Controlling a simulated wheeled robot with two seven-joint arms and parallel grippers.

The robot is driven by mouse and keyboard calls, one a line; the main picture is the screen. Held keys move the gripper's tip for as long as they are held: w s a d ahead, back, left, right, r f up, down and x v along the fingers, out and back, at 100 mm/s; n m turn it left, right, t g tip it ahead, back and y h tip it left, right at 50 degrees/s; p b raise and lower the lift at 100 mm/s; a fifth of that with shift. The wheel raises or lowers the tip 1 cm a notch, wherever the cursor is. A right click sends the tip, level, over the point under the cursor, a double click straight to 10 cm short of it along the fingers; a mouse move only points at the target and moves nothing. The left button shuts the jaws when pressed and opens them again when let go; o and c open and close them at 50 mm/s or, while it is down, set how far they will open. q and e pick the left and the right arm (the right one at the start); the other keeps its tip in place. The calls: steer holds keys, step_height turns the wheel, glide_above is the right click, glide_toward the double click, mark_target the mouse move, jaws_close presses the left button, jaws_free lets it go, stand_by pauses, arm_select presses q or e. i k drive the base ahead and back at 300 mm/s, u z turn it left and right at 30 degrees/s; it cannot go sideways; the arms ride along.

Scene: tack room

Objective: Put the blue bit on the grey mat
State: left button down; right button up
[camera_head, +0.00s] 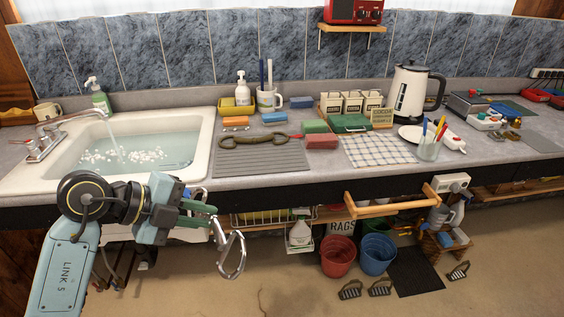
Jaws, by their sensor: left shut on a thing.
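My left gripper (212,216) is shut on a bit with silver metal loops (232,257). The gripper is in front of the counter and below its edge, and the loops hang down in the air. The fingers cover the bit's middle, so I cannot make out its blue part. A ribbed grey mat (262,160) lies flat on the counter right of the sink, behind and above the gripper in the picture. A brown curved handled thing (255,140) lies across its back edge. My right gripper is not in view.
The sink (193,150) holds water under a running tap (60,130). A wooden rail (390,206) juts out below the counter. The ribbed mat's front is clear.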

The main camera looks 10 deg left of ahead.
mark_target(263, 154)
steer(key=z, duration=0.5)
steer(key=i, duration=1.2)
steer(key=u, duration=0.55)
